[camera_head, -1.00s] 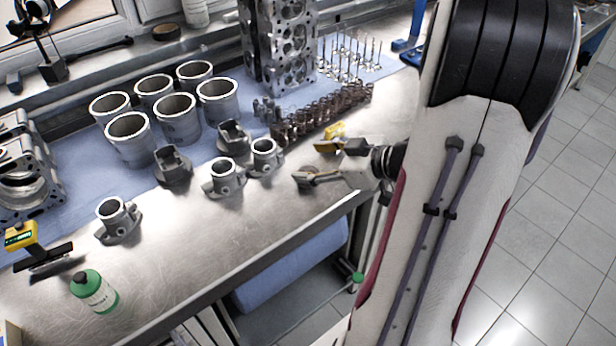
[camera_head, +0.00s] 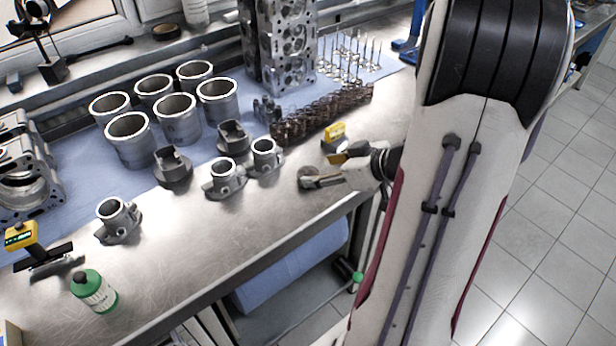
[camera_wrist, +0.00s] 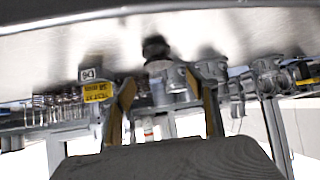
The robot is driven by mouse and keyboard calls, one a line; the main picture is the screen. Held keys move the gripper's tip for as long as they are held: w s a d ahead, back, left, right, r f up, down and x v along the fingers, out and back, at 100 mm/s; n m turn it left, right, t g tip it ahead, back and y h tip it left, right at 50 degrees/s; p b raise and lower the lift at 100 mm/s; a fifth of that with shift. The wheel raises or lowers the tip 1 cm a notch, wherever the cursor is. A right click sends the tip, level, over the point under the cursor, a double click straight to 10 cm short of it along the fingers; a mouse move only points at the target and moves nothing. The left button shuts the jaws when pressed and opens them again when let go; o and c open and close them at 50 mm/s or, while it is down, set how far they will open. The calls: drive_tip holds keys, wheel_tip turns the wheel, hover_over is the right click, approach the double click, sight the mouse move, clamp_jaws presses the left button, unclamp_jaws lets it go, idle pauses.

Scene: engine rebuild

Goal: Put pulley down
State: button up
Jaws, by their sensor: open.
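A small dark round part, which I take to be the pulley (camera_head: 306,172), sits on the metal bench near its front edge. One finger partly hides it in the head view. In the wrist view, which is upside down, the dark part (camera_wrist: 155,46) stands on the bench beyond the fingertips, roughly in line with the gap between them. My gripper (camera_head: 322,169) is open, low over the bench at the right of the part. In the wrist view the two fingers (camera_wrist: 160,85) are spread with nothing held between them.
Flanged housings (camera_head: 224,180) stand to the left on the bench (camera_head: 190,250). A yellow-labelled item (camera_head: 334,132) is just behind my gripper, with springs (camera_head: 310,115) and valves (camera_head: 350,60) further back. Cylinder liners (camera_head: 178,118) stand on a blue mat.

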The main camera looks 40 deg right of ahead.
sight(306, 173)
drive_tip(key=shift+x, duration=0.85)
drive_tip(key=shift+f, duration=0.1)
drive_tip(key=shift+s+f+x, duration=0.1)
drive_tip(key=shift+f+x, duration=0.05)
drive_tip(key=shift+x, duration=0.6)
drive_tip(key=shift+s+f+x, duration=0.1)
drive_tip(key=shift+f+x, duration=0.05)
drive_tip(key=shift+x, duration=1.6)
drive_tip(key=shift+d, duration=0.1)
drive_tip(key=c, duration=1.6)
drive_tip(key=shift+w+r, duration=0.1)
drive_tip(key=shift+r, duration=0.15)
